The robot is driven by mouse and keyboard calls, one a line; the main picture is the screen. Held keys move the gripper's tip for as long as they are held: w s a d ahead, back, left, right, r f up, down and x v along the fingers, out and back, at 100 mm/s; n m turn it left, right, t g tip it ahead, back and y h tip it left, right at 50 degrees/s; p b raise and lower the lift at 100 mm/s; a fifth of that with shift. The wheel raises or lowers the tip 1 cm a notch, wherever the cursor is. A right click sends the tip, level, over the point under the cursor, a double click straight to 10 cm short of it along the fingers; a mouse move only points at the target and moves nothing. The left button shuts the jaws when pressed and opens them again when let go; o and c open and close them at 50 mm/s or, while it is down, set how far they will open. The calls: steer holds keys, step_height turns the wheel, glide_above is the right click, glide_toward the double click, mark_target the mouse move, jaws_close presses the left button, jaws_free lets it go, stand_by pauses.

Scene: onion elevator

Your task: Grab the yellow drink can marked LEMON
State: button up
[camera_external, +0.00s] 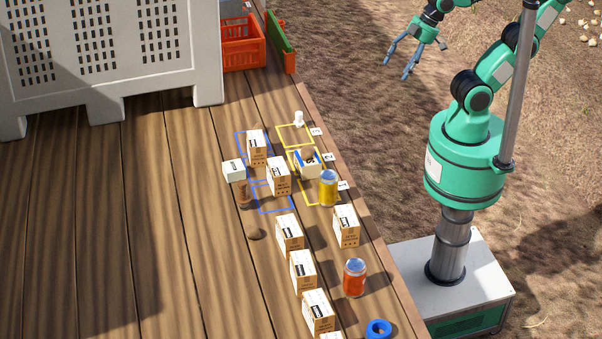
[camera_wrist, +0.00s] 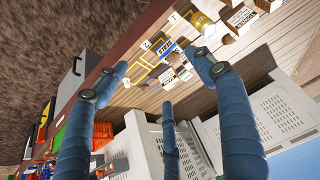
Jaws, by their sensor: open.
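The yellow can (camera_external: 328,189) stands upright on the wooden deck, beside the yellow floor outline marked 1. Its lettering is too small to read. In the wrist view the yellow can (camera_wrist: 203,24) shows at the top, beyond the right finger. My gripper (camera_external: 399,67) is open and empty, up in the air off the deck's right edge, well apart from the can. Its three blue fingers also show spread in the wrist view (camera_wrist: 157,63).
Several cartons (camera_external: 289,234) line the deck left of the can. A large white bin (camera_external: 110,55) and an orange crate (camera_external: 242,42) stand at the back. The left deck is clear.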

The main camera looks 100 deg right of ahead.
steer(key=shift+o, duration=0.5)
steer(key=m+g+p, duration=0.3)
steer(key=m+g, duration=0.1)
steer(key=g, duration=0.1)
glide_above(327, 174)
steer(key=f, duration=2.2)
steer(key=shift+s+d, duration=0.25)
steer(key=shift+w+a+f+g, duration=0.2)
steer(key=shift+a+f+g, duration=0.1)
steer(key=shift+f, duration=0.25)
steer(key=shift+f+p, duration=0.3)
steer(key=shift+f, duration=3.95)
